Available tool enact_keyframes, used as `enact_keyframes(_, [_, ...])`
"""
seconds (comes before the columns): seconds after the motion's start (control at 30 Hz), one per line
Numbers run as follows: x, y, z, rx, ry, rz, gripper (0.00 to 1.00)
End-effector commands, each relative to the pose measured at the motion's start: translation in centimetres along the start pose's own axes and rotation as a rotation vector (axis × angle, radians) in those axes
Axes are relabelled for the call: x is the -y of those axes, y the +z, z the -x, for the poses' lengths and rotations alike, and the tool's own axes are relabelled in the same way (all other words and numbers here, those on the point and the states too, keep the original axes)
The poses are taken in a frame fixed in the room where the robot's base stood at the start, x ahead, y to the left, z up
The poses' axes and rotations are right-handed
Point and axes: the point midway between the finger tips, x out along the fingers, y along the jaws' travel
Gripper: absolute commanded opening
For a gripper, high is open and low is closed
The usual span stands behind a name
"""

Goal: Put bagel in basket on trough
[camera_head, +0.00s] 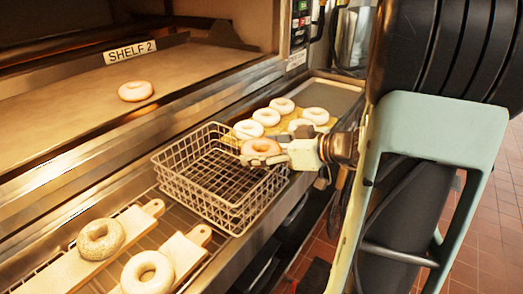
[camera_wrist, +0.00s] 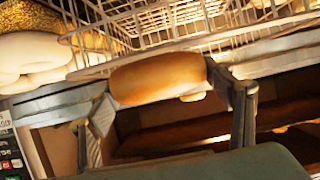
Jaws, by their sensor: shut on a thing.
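My gripper (camera_head: 283,158) is shut on a browned bagel (camera_head: 261,147), held at the right rim of the wire basket, between the basket and the pale bagels. In the wrist view the same bagel (camera_wrist: 158,78) sits between the two fingers (camera_wrist: 170,105), with the basket's wires (camera_wrist: 180,28) close behind it. The wire basket (camera_head: 205,202) stands on the metal trough ledge (camera_head: 262,222) and looks empty.
Several pale bagels (camera_head: 266,116) lie on a yellowish surface behind the gripper. Two bagels (camera_head: 147,272) rest on wooden boards (camera_head: 180,252) at the front left. Another bagel (camera_head: 135,91) lies on the shelf marked SHELF 2 (camera_head: 130,51).

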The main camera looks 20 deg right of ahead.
Motion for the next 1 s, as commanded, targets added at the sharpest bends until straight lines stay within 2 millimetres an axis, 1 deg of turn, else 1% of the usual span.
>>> enact_keyframes(0.03, [0.0,-0.1,0.0,0.0,0.0,0.0,0.77])
enact_keyframes(0.17, [0.0,-0.1,0.0,0.0,0.0,0.0,0.91])
enact_keyframes(0.53, [0.0,-0.3,0.1,0.0,0.0,-0.001,0.91])
enact_keyframes(0.83, [0.0,-1.8,0.7,0.001,-0.001,-0.003,0.91])
enact_keyframes(0.9, [-0.2,-1.1,2.5,-0.001,0.007,0.004,0.91])
enact_keyframes(1.0, [-0.2,-1.0,5.0,-0.001,0.006,0.004,0.91])
